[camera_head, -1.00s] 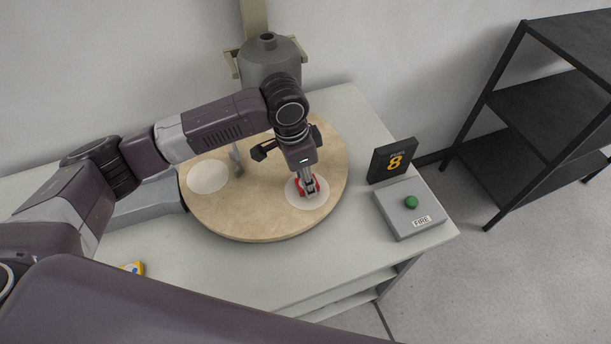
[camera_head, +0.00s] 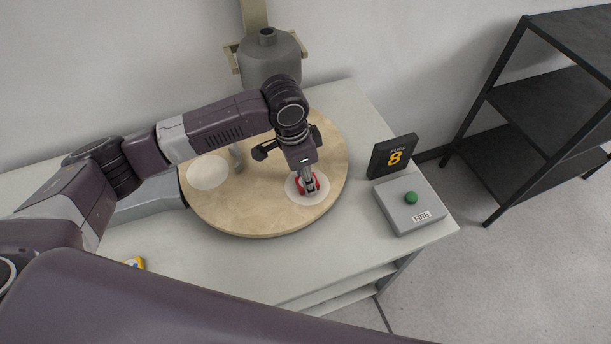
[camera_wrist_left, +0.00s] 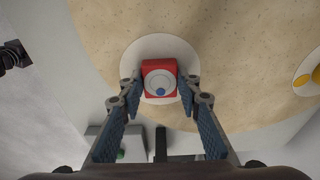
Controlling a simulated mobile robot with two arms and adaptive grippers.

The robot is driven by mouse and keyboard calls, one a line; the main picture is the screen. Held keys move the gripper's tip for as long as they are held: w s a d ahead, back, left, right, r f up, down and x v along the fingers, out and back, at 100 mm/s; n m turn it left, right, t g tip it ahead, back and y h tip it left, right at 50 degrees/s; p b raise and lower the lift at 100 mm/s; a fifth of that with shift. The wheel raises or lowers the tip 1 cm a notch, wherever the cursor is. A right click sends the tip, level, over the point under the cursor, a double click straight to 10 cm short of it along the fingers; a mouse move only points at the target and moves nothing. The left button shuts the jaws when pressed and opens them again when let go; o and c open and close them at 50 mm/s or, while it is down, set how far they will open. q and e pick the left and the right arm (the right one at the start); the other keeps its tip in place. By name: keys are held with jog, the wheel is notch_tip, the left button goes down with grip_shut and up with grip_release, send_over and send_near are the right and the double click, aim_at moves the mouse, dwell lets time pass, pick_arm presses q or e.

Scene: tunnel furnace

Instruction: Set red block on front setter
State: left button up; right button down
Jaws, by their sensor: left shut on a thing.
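The red block (camera_wrist_left: 160,67) has a pale round face with a blue dot. It is over the white round setter (camera_wrist_left: 138,52) on the turntable's right side, also visible in the head view (camera_head: 322,188). My left gripper (camera_head: 309,186) points down there, shut on the red block (camera_head: 299,186). In the left wrist view its two fingertips (camera_wrist_left: 158,90) flank the block. The fingers partly hide the block in the head view, and I cannot tell whether its underside touches the setter.
The round tan turntable (camera_head: 250,220) also bears an empty white setter (camera_head: 208,172) at left. A yellow piece (camera_wrist_left: 302,80) shows at the wrist view's right edge. A FIRE box with a green button (camera_head: 411,198) and a FUEL 8 sign (camera_head: 392,158) stand at right. A grey vessel (camera_head: 268,62) stands behind.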

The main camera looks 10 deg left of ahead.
pick_arm(q)
jog(key=o, duration=1.3)
jog(key=r, duration=0.4)
jog(key=a+r, duration=0.1)
jog(key=r, duration=0.3)
jog(key=s+r, duration=0.1)
jog(key=r, duration=0.3)
jog(key=shift+a, duration=0.25)
